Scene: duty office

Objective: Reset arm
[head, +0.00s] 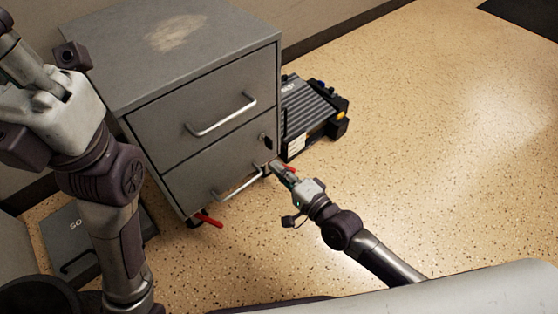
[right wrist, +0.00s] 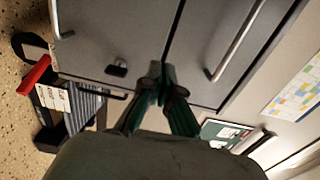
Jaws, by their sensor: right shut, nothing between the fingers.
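My right gripper (head: 281,170) is shut and empty, close to the lower front of the grey two-drawer cabinet (head: 200,100). In the right wrist view its fingertips (right wrist: 158,72) are together in front of the cabinet face (right wrist: 135,40), near the seam between the drawers. I cannot tell whether they touch it. The upper drawer handle (head: 222,115) and lower drawer handle (head: 237,184) are free of the gripper. Both drawers look closed. My left arm (head: 110,200) is raised at the left; its gripper is out of the picture.
A black ribbed case (head: 308,112) lies on the floor right of the cabinet. A dark grey case (head: 75,238) lies at the lower left. Red levers (head: 209,219) stick out at the cabinet's base. The speckled floor (head: 440,130) to the right is clear.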

